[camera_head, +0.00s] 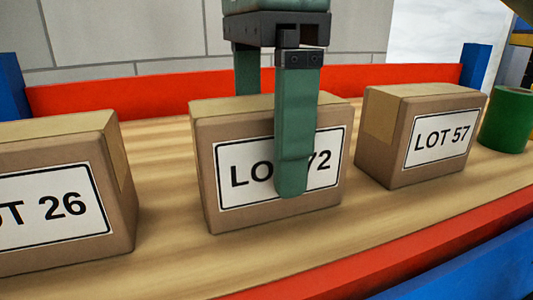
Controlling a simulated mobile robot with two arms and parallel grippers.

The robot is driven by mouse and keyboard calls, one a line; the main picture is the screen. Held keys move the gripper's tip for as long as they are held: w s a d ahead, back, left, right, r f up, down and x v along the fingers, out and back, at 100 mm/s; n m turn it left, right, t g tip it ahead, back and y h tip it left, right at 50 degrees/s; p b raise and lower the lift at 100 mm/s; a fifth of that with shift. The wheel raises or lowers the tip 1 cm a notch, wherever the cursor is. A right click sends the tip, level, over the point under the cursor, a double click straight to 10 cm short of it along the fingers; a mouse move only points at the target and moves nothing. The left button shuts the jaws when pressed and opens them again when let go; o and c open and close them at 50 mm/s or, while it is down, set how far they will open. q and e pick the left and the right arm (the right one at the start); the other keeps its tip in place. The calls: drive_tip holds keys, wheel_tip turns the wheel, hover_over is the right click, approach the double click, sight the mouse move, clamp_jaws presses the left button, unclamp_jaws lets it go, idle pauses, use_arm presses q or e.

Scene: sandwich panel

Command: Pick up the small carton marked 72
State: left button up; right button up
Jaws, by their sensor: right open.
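The small carton marked LOT 72 (243,215) stands upright on the wooden surface in the middle of the head view. My right gripper (270,140) comes down from above over this carton and is open. Its near finger hangs in front of the label and hides the part between "LO" and "72". Its other finger goes down behind the carton's top, so its tip is hidden. The carton rests on the surface between the fingers; whether either finger touches it I cannot tell. My left gripper is not in view.
A carton marked 26 (70,242) stands at the left, cut by the frame edge. A carton marked LOT 57 (385,165) and a green cylinder (507,122) stand at the right. Red boards (150,93) edge the wooden surface (300,255) behind and in front.

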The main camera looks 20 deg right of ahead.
drive_tip(key=shift+s+d+f, duration=0.2)
drive_tip(key=shift+s+f, duration=0.05)
drive_tip(key=shift+f, duration=0.35)
drive_tip(key=shift+w+a, duration=0.1)
drive_tip(key=shift+w, duration=0.05)
drive_tip(key=c, duration=1.7)
